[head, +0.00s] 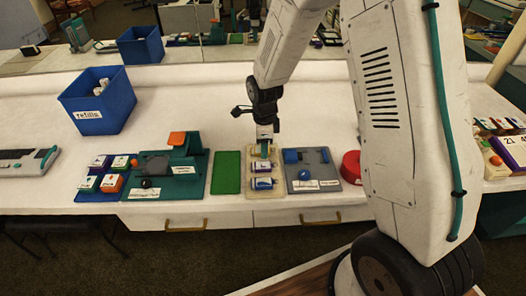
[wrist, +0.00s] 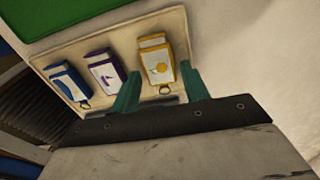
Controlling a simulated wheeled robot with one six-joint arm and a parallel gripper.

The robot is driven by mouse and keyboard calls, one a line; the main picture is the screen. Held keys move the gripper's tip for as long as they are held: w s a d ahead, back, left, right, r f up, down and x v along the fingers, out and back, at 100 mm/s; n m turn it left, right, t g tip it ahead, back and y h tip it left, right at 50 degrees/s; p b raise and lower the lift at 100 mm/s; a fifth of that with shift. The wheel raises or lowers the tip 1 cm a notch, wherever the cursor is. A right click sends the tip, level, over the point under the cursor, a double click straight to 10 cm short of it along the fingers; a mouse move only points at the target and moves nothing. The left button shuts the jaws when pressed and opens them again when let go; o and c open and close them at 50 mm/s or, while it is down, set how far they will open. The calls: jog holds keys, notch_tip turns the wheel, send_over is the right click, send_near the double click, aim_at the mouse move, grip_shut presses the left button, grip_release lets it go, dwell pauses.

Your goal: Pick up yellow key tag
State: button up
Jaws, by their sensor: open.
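The yellow key tag (wrist: 159,66) lies on a cream tray (wrist: 102,38) at the right end of a row of tags in the wrist view. It has a white face with a yellow mark and a small ring at its lower end. My gripper (wrist: 158,88) is open and empty, its teal fingertips to either side of the tag's ring end. I cannot tell whether they touch it. In the head view, my gripper (head: 264,150) is over the far end of the tray (head: 251,187) and mostly hides the yellow tag.
A purple key tag (wrist: 105,72) and a blue key tag (wrist: 69,82) lie beside the yellow one. A green mat (head: 227,172) is left of the tray, a grey board (head: 326,172) right. A blue refills bin (head: 97,101) stands farther back left. The white table behind the tray is clear.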

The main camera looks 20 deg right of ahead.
jog(key=shift+f, duration=0.35)
jog(key=c, duration=0.7)
jog(key=shift+r, duration=0.1)
jog(key=shift+c, duration=0.2)
